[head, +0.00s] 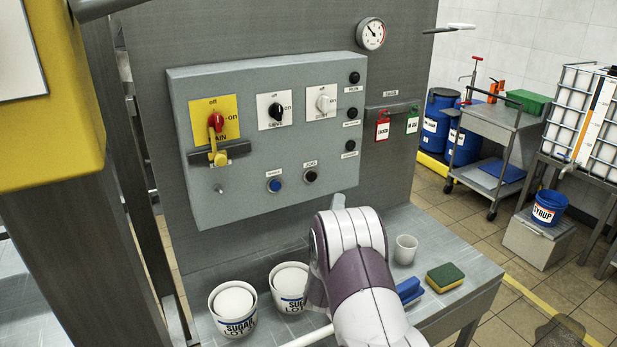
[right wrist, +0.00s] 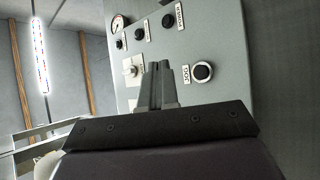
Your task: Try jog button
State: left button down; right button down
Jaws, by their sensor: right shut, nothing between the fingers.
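The jog button (head: 310,175) is a black round button with a JOG label above it, low on the grey control panel (head: 255,125). It also shows in the right wrist view (right wrist: 203,71), just right of my fingertips. My right gripper (right wrist: 159,66) is shut and empty, its fingers pointing at the panel. They look apart from the button, but the gap is hard to judge. In the head view my right arm hides most of this gripper. My left gripper is not in view.
A blue button (head: 274,185) sits left of the jog button. Above are a red main switch (head: 216,121) and black (head: 276,111) and white (head: 323,103) selectors. Sugar buckets (head: 233,308), a cup (head: 405,249) and a sponge (head: 445,277) stand on the bench below.

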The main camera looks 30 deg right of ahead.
aim_at(317, 187)
jog(key=shift+w+d+f+b, duration=0.1)
jog(key=shift+w+d+b, duration=0.15)
jog(key=shift+w, duration=1.25)
jog(key=shift+w+d+r+b, duration=0.15)
jog(key=shift+w+b, duration=0.2)
jog(key=shift+w, duration=1.15)
jog(key=shift+w+d+f+b, duration=0.2)
jog(key=shift+w+b, duration=0.1)
jog(key=shift+w, duration=1.2)
jog(key=shift+w+b, duration=0.35)
jog(key=shift+w, duration=0.05)
